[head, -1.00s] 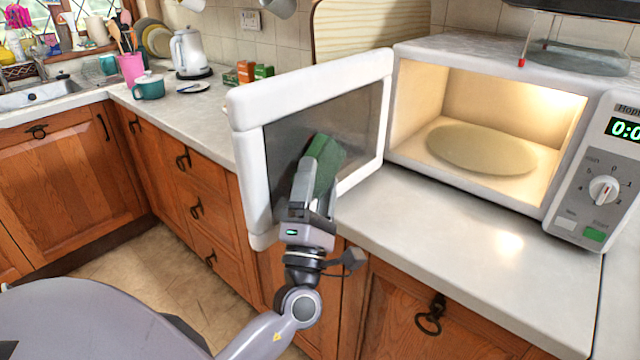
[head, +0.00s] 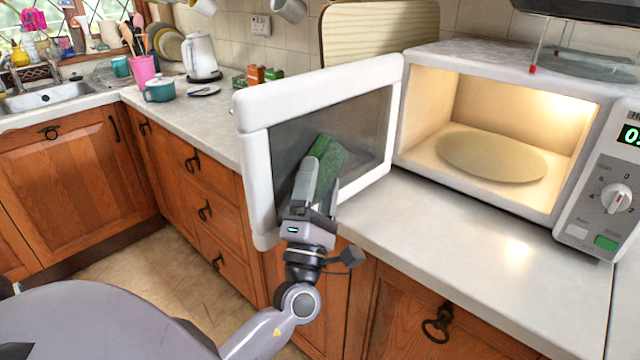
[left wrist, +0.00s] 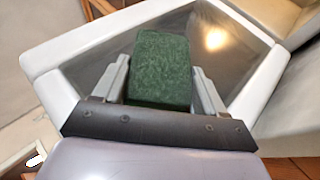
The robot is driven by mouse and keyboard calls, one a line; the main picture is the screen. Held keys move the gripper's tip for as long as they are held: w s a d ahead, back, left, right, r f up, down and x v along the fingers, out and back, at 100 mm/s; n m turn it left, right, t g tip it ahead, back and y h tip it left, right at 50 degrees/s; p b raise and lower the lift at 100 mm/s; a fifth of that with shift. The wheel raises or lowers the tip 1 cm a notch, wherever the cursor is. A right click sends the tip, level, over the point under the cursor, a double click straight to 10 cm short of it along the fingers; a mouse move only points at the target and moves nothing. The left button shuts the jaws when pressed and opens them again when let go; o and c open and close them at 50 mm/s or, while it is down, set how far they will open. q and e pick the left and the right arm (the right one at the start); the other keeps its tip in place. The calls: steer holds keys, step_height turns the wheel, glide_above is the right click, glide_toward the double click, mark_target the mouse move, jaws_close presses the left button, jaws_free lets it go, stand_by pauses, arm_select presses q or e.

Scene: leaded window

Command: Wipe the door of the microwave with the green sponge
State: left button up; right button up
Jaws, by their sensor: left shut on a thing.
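The white microwave (head: 575,85) stands on the worktop with its lit inside and glass plate showing. Its door (head: 255,120) is swung open, with a white frame around a dark glass pane; the door also shows in the left wrist view (left wrist: 55,65). My left gripper (head: 318,180) is shut on the green sponge (head: 331,154), its two fingers on either side of it. In the left wrist view the sponge (left wrist: 160,68) sits between the fingers in front of the pane. I cannot tell whether the sponge touches the glass. My right gripper is not in view.
The worktop (head: 450,235) in front of the microwave is clear. A kettle (head: 201,55), a teal pot (head: 159,91), a pink utensil holder (head: 144,69) and small boxes (head: 256,74) stand behind the door. A wooden board (head: 375,30) leans on the wall.

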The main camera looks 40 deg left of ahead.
mark_target(334, 179)
arm_select(q)
steer(key=shift+w+d+b, duration=0.15)
steer(key=shift+w+b, duration=0.35)
steer(key=shift+w, duration=1.45)
steer(key=shift+s+a+p, duration=0.2)
steer(key=shift+s+p, duration=0.3)
steer(key=shift+s, duration=1.5)
steer(key=shift+a+r, duration=0.1)
steer(key=shift+a, duration=0.05)
steer(key=shift+w, duration=0.1)
steer(key=shift+w+d+b, duration=0.2)
steer(key=shift+w+b, duration=0.35)
steer(key=shift+w, duration=1.3)
steer(key=shift+s+p, duration=0.45)
steer(key=shift+s, duration=1.55)
steer(key=d, duration=0.6)
steer(key=shift+s, duration=0.25)
steer(key=shift+d, duration=0.1)
